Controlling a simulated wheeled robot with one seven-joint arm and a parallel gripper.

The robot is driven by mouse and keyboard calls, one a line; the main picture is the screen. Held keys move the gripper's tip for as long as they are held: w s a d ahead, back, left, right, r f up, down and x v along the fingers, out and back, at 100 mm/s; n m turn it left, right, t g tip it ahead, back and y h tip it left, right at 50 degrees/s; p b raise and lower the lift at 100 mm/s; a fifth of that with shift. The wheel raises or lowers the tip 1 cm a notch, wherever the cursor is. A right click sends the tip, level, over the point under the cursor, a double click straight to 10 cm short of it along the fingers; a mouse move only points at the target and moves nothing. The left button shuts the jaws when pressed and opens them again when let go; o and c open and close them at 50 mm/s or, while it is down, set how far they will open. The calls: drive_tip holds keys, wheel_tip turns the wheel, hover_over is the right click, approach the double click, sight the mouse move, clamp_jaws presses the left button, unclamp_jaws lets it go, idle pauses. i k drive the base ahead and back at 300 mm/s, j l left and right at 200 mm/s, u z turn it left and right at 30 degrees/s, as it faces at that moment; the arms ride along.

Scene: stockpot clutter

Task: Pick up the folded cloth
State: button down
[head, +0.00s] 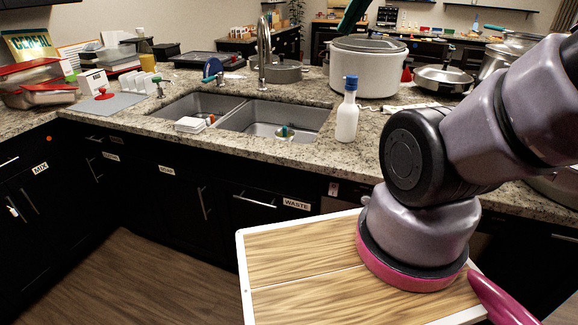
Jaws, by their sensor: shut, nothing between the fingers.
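A small white layered stack (190,125), which looks like the folded cloth, lies at the front rim of the double sink, by its left basin. Nothing covers it. My arm rises at the right of the picture and leaves it at the right edge.
The sink (262,117) has a tall faucet (264,55) behind it and small items inside. A white bottle with a blue cap (347,112) stands right of the sink. A large white pot (367,70) stands behind it. Containers (45,88) crowd the left counter. Floor (130,275) shows clear at lower left.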

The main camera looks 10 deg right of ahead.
sight(189, 125)
drive_tip(key=j+z, duration=0.1)
drive_tip(key=z, duration=0.45)
drive_tip(key=i+j+z, duration=0.1)
drive_tip(key=j+z, duration=0.75)
drive_tip(key=j, duration=0.85)
drive_tip(key=k+j+z, duration=0.15)
drive_tip(key=j, duration=1)
drive_tip(key=k+z, duration=0.05)
